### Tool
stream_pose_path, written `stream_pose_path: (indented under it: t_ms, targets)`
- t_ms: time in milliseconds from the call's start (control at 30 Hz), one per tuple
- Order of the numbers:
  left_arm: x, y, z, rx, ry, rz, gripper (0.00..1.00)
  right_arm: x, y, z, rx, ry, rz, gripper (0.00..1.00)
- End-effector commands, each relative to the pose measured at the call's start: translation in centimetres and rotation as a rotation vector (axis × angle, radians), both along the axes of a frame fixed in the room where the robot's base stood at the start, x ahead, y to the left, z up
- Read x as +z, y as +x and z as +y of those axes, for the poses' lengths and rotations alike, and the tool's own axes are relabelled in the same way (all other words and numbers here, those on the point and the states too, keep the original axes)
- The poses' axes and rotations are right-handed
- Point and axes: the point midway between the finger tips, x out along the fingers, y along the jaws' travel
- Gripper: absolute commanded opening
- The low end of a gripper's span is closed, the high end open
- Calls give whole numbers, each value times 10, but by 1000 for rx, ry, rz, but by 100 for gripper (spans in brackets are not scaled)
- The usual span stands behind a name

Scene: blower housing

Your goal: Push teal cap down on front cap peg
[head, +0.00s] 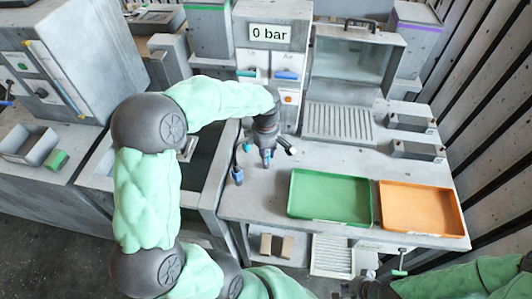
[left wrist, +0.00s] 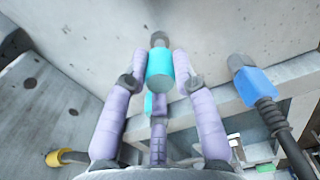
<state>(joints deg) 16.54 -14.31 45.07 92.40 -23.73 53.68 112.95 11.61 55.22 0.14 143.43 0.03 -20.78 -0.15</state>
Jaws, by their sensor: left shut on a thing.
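The teal cap (left wrist: 160,68) is a short cylinder between the fingertips of my left gripper (left wrist: 160,82), which is shut on it. A dark grey stub (left wrist: 159,39) shows directly beyond the cap in the left wrist view. I cannot tell whether it is the front cap peg or whether the cap is seated on it. In the head view my left gripper (head: 267,150) points down close above the bench, left of the green tray, and its fingertips hide the cap. My right gripper (head: 372,287) is partly visible at the bottom edge; its fingers are unclear.
A blue connector (left wrist: 257,86) on a dark hose stands right of the cap. A yellow connector (left wrist: 54,158) is at lower left. The green tray (head: 292,195) and orange tray (head: 420,230) look empty. A "0 bar" panel (head: 269,36) stands behind.

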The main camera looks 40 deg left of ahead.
Motion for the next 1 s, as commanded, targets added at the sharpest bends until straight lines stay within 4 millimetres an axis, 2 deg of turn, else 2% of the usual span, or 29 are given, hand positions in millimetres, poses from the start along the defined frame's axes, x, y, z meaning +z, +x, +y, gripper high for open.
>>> stream_pose_path:
  t_ms: [567,1000]
  targets:
    - [-14,0,0,0,0,0,6,-10,0,0,0,0,0,0]
    - [-14,0,0,0,0,0,6,-10,0,0,0,0,0,0]
